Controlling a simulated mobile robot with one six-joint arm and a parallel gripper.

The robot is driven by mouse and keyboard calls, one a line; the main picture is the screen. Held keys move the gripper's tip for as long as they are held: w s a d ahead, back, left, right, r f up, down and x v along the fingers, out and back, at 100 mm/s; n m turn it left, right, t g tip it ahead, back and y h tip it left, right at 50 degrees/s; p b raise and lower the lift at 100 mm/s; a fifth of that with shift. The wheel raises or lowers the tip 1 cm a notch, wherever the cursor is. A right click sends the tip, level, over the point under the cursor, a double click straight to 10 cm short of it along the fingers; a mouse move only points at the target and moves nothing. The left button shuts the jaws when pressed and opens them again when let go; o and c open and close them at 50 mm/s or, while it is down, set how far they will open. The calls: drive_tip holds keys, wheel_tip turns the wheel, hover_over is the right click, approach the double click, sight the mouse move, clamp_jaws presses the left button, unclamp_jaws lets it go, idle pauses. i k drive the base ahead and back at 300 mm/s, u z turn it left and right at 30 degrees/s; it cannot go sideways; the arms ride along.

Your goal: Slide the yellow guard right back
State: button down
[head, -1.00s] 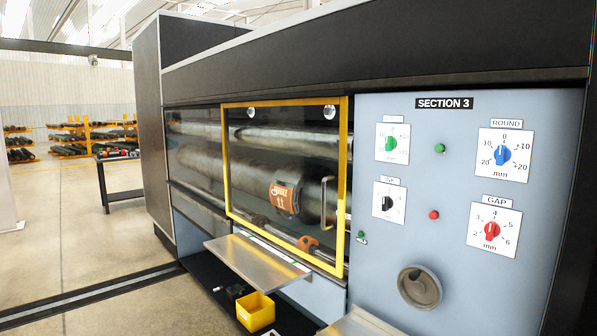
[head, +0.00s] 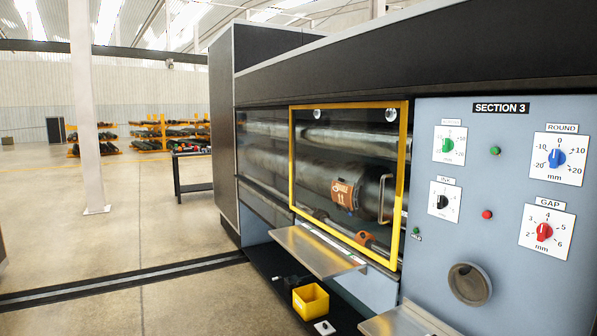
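The yellow guard (head: 405,150) is a yellow-framed clear panel on the front of the machine, in the middle of the head view. A vertical metal handle (head: 382,199) is on its right side. Rollers and a brown-labelled cylinder (head: 344,197) show through the panel. The guard's right edge is close beside the blue-grey control panel (head: 470,240). To its left is a dark see-through section (head: 262,160) of the machine front. My gripper is not in view.
A metal shelf (head: 318,252) juts out below the guard, with a yellow bin (head: 310,301) under it. A second metal ledge (head: 405,322) is at the bottom. Open floor (head: 150,225) lies left, with a white post (head: 86,120) and a dark table (head: 192,170).

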sight(401, 144)
drive_tip(key=u, duration=0.1)
drive_tip(key=k, duration=0.9)
drive_tip(key=z, duration=0.2)
drive_tip(key=i, duration=1.8)
drive_tip(key=z, duration=0.65)
